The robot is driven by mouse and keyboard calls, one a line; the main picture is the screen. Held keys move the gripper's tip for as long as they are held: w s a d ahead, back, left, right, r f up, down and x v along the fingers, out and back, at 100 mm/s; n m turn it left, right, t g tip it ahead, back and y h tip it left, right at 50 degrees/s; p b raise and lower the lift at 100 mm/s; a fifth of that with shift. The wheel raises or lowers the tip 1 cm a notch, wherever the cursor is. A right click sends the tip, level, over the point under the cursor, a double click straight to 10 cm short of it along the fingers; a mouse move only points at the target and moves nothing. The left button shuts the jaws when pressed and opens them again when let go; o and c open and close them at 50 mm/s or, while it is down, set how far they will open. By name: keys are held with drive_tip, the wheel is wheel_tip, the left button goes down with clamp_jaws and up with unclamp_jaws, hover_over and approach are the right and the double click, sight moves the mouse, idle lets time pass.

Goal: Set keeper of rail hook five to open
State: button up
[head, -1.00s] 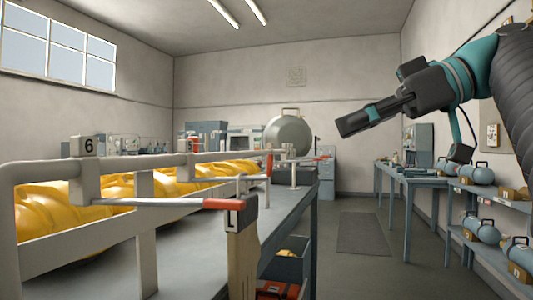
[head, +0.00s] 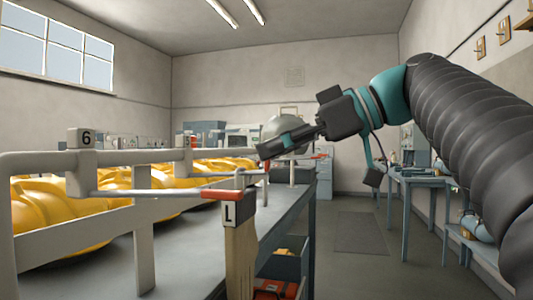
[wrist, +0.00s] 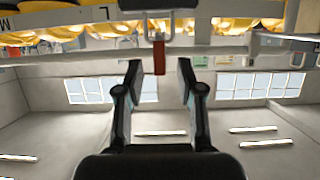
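The rail (head: 200,157) runs away from me along the table, with hooks on it. The near hook's block (head: 82,138) reads 6; the block behind it (head: 187,140) has a digit too small to read surely. The near hook's red keeper (head: 222,195) lies across its rod end. A farther red piece (head: 266,172) shows just under my gripper (head: 263,153). In the wrist view, a red keeper (wrist: 159,58) lies in line with the gap of my gripper (wrist: 158,72), whose fingers are apart and empty. I cannot tell whether they overlap it in depth, or how that keeper is set.
Yellow breathing sets (head: 60,215) lie behind the rail. A post tagged L (head: 238,240) stands in front of the table (head: 290,205). Red items (head: 275,289) sit below it. A side table (head: 410,178) stands at right; the aisle floor (head: 360,230) is clear.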

drive_tip(key=shift+x, duration=0.9)
clamp_jaws()
